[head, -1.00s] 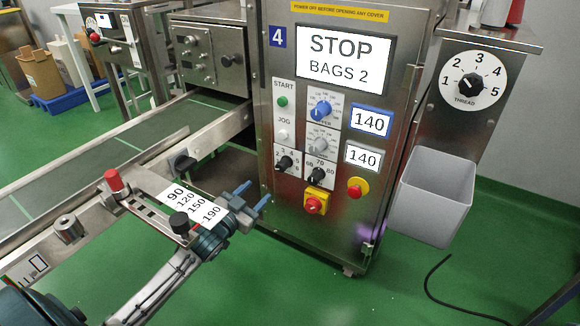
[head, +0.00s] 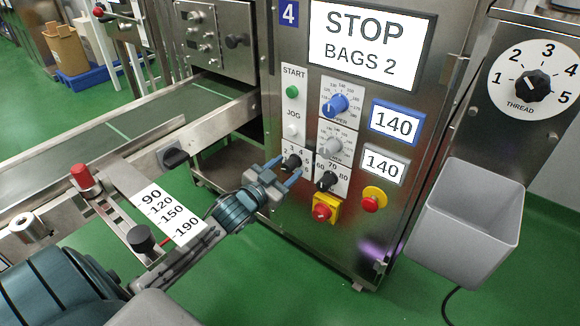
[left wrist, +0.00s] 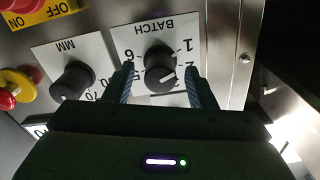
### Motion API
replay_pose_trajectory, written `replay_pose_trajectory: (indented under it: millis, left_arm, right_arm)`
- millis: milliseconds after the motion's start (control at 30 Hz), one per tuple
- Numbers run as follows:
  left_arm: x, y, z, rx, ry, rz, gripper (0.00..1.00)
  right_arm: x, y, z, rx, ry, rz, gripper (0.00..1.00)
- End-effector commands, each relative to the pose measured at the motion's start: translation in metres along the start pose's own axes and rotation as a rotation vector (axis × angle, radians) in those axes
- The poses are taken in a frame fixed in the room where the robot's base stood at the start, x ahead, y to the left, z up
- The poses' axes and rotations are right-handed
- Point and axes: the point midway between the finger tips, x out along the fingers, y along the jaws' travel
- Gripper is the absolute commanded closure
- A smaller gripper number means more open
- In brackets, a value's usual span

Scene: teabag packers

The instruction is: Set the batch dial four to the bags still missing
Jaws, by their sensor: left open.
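The batch dial (left wrist: 160,62) is a black knob on a white plate, upside down in the left wrist view. Its plate reads BATCH, with 1, 2 and 6 legible; its white pointer mark leans toward the 2 side, partly hidden, so I cannot tell the exact number. In the head view the dial (head: 291,161) sits low on packer 4's panel. My left gripper (head: 284,168) is open at it; in the wrist view the fingers (left wrist: 160,84) stand on either side of the knob, contact unclear. Packer 4's screen (head: 366,46) reads STOP, BAGS 2. My right gripper is out of view.
A black MM knob (left wrist: 72,80) is beside the batch dial. Below the dials is a red stop knob on yellow (head: 322,210); a red button (head: 370,203) is to its right. A THREAD dial (head: 533,85) and a grey bin (head: 465,222) stand at right.

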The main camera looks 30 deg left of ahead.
Motion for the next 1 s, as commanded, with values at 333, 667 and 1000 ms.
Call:
replay_pose_trajectory:
  millis: [333, 667, 1000]
  left_arm:
    - [0.0, 0.0, 0.0, 0.0, 0.0, 0.0, 0.69]
    - [0.0, 0.0, 0.0, 0.007, 0.0, 0.0, 0.94]
    - [0.0, 0.0, -0.003, 0.144, -0.002, 0.0, 0.94]
  right_arm:
    - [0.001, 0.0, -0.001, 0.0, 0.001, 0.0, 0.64]
    - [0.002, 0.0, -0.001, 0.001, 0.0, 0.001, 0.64]
    - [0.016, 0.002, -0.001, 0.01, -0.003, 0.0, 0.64]
